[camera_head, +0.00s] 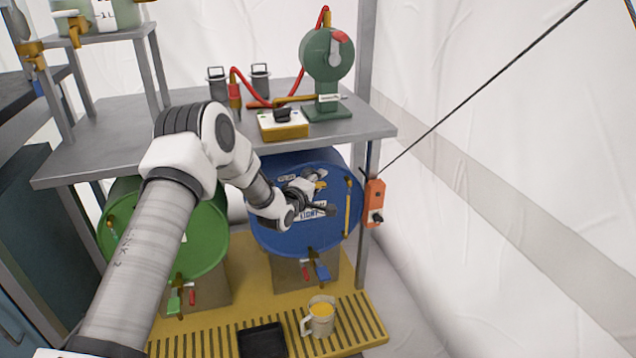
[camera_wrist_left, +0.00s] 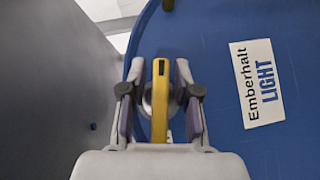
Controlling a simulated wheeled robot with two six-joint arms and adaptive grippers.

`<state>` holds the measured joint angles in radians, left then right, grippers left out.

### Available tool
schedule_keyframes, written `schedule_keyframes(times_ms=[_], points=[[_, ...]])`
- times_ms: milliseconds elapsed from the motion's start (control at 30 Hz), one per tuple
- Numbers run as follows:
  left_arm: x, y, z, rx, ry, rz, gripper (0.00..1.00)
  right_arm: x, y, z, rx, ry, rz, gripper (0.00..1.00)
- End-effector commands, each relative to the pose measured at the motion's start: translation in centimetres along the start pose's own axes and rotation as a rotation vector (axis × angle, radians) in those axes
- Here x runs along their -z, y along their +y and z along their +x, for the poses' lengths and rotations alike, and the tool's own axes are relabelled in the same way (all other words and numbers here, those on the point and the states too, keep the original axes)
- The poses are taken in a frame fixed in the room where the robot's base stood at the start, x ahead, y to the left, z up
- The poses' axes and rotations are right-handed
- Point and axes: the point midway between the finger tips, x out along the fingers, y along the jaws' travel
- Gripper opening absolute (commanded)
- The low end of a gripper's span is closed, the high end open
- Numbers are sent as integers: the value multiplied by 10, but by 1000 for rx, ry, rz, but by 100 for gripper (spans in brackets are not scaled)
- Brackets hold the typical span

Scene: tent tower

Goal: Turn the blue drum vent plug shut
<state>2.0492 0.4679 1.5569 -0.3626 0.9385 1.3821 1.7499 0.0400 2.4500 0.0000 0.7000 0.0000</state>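The blue drum (camera_head: 283,236) lies on its side under the grey bench, its round face towards me. It also fills the right of the left wrist view (camera_wrist_left: 225,35). The vent plug has a yellow bar handle (camera_wrist_left: 160,100) with a round grey base behind it, high on the drum face. My left gripper (camera_wrist_left: 160,75) is open, with one finger on each side of the yellow handle and a gap on both sides. In the head view my left gripper (camera_head: 318,187) is at the drum's upper face and partly hides the plug and label. My right gripper is not in view.
A green drum (camera_head: 205,235) lies to the left. Blue (camera_head: 322,272) and green (camera_head: 174,304) taps stick out below. A mug (camera_head: 320,320) and black tray (camera_head: 262,342) sit on the yellow grating. An orange box (camera_head: 374,203) hangs on the bench leg right of the drum.

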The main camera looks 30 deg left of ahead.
Motion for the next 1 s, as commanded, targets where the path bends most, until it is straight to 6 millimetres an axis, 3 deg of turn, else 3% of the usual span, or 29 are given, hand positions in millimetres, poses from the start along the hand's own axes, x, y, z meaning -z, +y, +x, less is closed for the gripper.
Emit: schedule_keyframes(times_ms=[67,567,1000], points=[[0,0,0,0,0,0,0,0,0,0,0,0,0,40],[3,3,0,15,7,16,0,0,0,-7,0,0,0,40],[6,5,-1,201,11,203,0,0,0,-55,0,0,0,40]])
